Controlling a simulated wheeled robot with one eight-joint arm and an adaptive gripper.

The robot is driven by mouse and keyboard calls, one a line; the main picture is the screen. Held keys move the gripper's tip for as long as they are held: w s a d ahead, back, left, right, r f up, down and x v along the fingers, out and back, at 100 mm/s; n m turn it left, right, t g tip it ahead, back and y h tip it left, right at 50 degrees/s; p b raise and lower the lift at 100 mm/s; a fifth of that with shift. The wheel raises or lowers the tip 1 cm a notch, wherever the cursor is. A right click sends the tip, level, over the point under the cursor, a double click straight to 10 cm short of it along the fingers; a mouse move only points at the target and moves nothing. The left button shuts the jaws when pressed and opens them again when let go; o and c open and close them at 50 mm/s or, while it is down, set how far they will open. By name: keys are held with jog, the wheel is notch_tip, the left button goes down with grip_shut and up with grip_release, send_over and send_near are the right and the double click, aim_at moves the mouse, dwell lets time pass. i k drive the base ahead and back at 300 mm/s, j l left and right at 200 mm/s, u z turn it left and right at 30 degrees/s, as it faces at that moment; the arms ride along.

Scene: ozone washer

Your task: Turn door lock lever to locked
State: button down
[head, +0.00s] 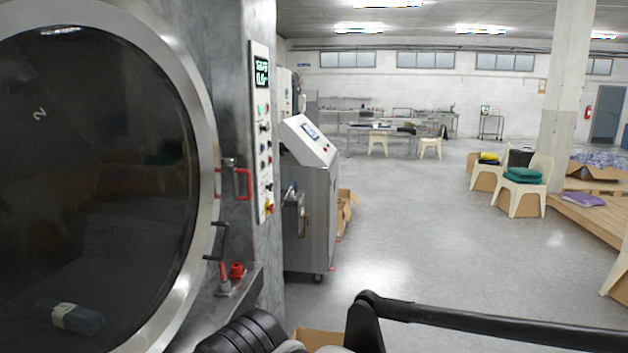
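The large round washer door (95,180) fills the left side, with dark glass in a metal ring, and looks closed. At its right edge a red handle (243,184) is fixed to an upright metal latch piece (228,178). Below it is a dark lever-like bar (219,241). Lower still, a small red-based lever (224,277) stands beside a red knob (237,270) on a metal ledge. I cannot tell which of these is the door lock lever, nor its lock state. My gripper's fingers are not in view; black parts, probably of my arm, show at the bottom.
A control panel (262,135) with display and buttons is on the washer's right face. A steel cabinet (318,215) on casters stands just beyond. Open floor (420,235) lies to the right, with plastic chairs (527,188) and a pillar (566,90) farther off.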

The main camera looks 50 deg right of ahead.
aim_at(226, 162)
jog(key=z, duration=1.05)
